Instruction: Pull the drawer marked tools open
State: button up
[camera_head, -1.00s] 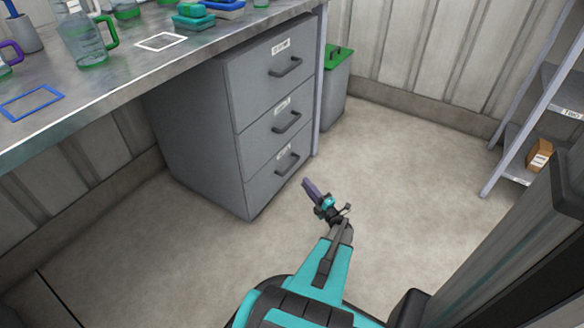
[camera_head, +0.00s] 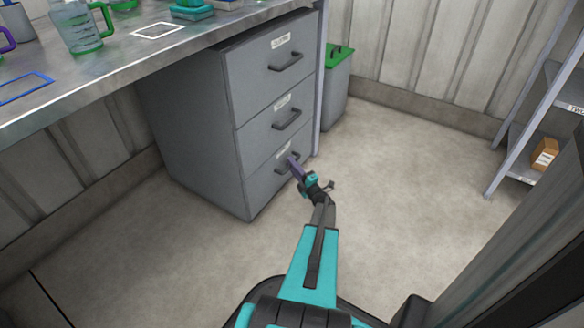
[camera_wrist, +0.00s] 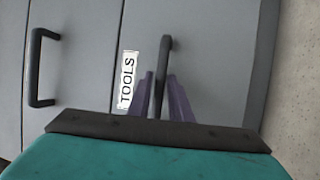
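The grey drawer unit (camera_head: 185,130) stands under the workbench with three drawers, all closed. The bottom drawer (camera_head: 262,183) bears a label that reads TOOLS (camera_wrist: 127,80) in the wrist view. Its dark bar handle (camera_wrist: 163,65) stands upright in the wrist view. My gripper (camera_wrist: 161,85) is at this handle, with one purple finger on each side of the bar. The fingers are apart, and gaps seem to show between them and the bar. In the head view my gripper (camera_head: 293,160) covers part of the handle.
The middle drawer's handle (camera_wrist: 42,68) is at the left in the wrist view. A grey bin with a green lid (camera_head: 338,85) stands behind the drawer unit. A shelf rack (camera_head: 520,155) with a brown box (camera_head: 545,154) is at right. The floor (camera_head: 400,190) before the drawers is clear.

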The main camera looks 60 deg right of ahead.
jog(key=shift+w, duration=0.2)
grip_shut()
jog(key=shift+s, duration=0.1)
